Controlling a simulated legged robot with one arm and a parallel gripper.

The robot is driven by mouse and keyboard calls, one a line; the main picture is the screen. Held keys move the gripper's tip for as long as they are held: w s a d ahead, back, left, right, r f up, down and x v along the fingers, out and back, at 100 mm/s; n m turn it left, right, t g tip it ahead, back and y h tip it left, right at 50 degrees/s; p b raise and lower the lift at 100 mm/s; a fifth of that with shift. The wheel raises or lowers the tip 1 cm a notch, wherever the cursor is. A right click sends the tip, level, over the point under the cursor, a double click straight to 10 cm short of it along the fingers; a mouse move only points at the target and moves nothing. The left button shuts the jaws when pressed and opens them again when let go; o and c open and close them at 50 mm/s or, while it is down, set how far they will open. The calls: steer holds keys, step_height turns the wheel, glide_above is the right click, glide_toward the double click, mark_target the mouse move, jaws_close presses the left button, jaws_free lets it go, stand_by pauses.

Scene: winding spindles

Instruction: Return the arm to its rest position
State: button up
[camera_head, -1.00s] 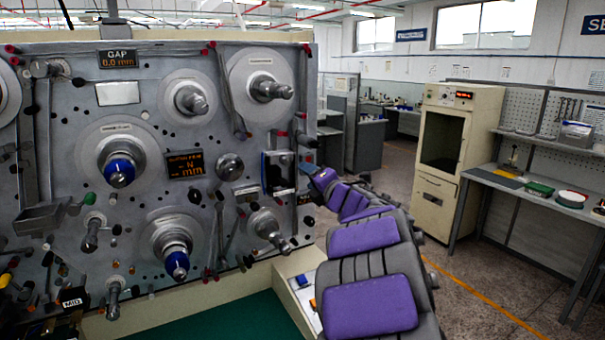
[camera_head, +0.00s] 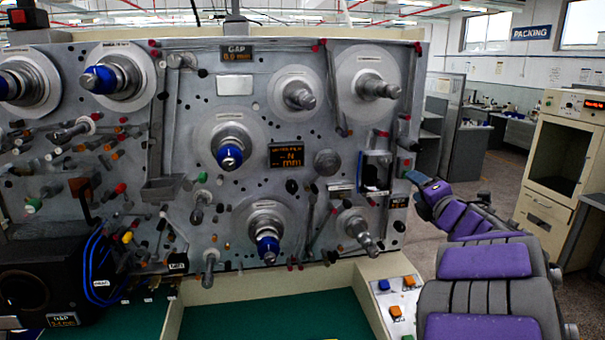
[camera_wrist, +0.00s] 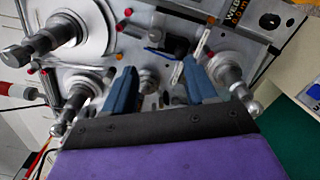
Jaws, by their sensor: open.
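My arm with purple pads reaches along the right side of the winding panel (camera_head: 330,215) in the head view. My gripper (camera_head: 412,178) is small there, at the panel's right edge, and its fingertips are hard to make out. In the wrist view the two blue fingers of my gripper (camera_wrist: 160,85) stand apart with nothing held between them. Behind the fingers the panel face shows a spindle (camera_wrist: 45,38) at the left and another spindle (camera_wrist: 228,75) at the right. I cannot tell how far the fingertips are from the panel.
The panel carries several protruding spindles, such as a blue-tipped one (camera_head: 230,152), plus rods and knobs. A sloped button console (camera_head: 395,300) stands beside my arm. A green mat (camera_head: 280,318) lies below the panel. A beige cabinet (camera_head: 562,165) stands at the right, with open floor before it.

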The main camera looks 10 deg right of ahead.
steer(key=s+a+f+m+g+h, duration=0.1)
steer(key=s+f+m+g+h, duration=0.35)
steer(key=s+m, duration=0.4)
steer(key=s+a+f+m+g+h, duration=0.1)
steer(key=s+f+m+g+h, duration=0.3)
steer(key=s+m, duration=0.4)
steer(key=s+a+f+m+g+y, duration=0.3)
steer(key=s+a+f, duration=0.5)
steer(key=s+a, duration=0.3)
steer(key=s+a+f+m+g+y, duration=0.3)
steer(key=s+a+f+g+y, duration=0.2)
steer(key=s, duration=1.3)
steer(key=a+f+g, duration=0.3)
steer(key=a, duration=0.3)
steer(key=shift+s+m, duration=0.2)
steer(key=shift+m, duration=0.15)
